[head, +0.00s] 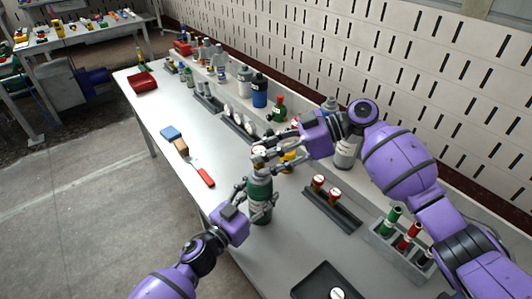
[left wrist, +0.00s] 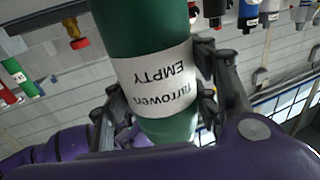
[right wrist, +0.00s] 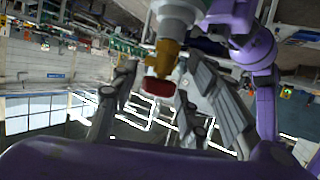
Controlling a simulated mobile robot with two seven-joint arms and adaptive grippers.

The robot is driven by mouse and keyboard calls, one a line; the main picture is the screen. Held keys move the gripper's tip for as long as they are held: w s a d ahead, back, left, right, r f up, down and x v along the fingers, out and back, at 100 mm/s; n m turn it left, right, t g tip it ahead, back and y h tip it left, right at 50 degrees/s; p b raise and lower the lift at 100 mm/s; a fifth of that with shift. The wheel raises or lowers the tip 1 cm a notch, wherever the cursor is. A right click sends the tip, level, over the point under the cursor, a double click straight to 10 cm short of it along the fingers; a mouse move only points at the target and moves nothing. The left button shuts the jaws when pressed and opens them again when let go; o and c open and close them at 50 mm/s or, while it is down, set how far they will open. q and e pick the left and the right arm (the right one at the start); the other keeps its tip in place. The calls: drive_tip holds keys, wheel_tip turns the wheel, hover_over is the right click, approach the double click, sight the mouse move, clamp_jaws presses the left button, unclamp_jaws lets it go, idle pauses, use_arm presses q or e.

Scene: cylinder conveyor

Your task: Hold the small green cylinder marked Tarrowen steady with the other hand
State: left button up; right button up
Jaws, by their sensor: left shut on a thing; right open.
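The small green cylinder (head: 261,188) stands upright over the near part of the bench, with a grey shoulder. Its white label, reading Tarrowen EMPTY, shows upside down in the left wrist view (left wrist: 155,80). My left gripper (head: 262,207) is shut around the cylinder's body, with fingers on both sides of it. My right gripper (head: 264,156) is open at the cylinder's top. In the right wrist view its brass valve (right wrist: 162,57) and red knob (right wrist: 160,87) sit between the spread fingers. I cannot tell whether the cylinder's base touches the bench.
A dark holder (head: 345,214) with two red-topped pieces stands to the right. Beyond it is a grey rack (head: 385,246) of green and red tubes. A dark tray (head: 312,276) lies at the front.

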drive_tip(key=n+g, duration=0.3)
drive_tip(key=shift+w+a+g+h, duration=0.2)
drive_tip(key=shift+w+g+h, duration=0.1)
drive_tip(key=shift+w+h, duration=0.1)
drive_tip(key=shift+n+g+h, duration=0.7)
drive_tip(key=shift+n+g, duration=0.8)
clamp_jaws()
drive_tip(key=shift+f, duration=0.1)
